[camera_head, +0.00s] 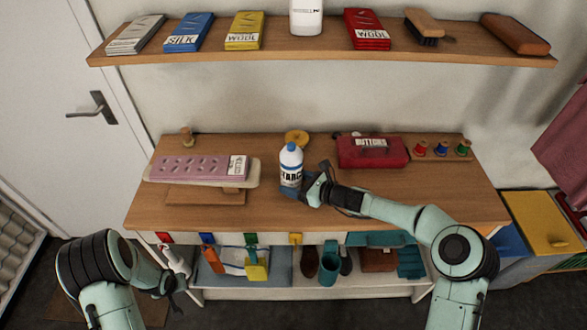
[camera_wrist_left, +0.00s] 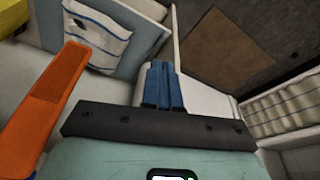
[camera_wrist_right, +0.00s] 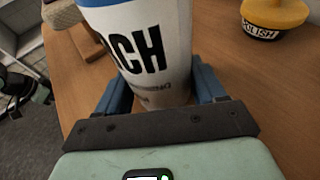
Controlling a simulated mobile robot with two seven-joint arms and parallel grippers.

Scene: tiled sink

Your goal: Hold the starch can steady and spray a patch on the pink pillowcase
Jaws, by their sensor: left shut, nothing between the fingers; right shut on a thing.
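The starch can (camera_head: 291,170) is white with a blue cap and a dark label, and stands upright on the wooden table. My right gripper (camera_head: 306,192) is shut around its lower part; the right wrist view shows the can (camera_wrist_right: 150,50) between the two blue fingers (camera_wrist_right: 160,95). The pink pillowcase (camera_head: 195,167) lies flat on a pale board on the left of the table, with a white label at its right end. My left gripper (camera_head: 178,288) is low in front of the table, empty, its blue fingers together in the left wrist view (camera_wrist_left: 163,85).
A red buttons case (camera_head: 372,152) and thread spools (camera_head: 440,149) stand to the right on the table. A yellow polish tin (camera_head: 297,138) sits behind the can. A shelf (camera_head: 270,54) hangs above. Below, an orange-handled item (camera_wrist_left: 45,100) is close beside my left gripper.

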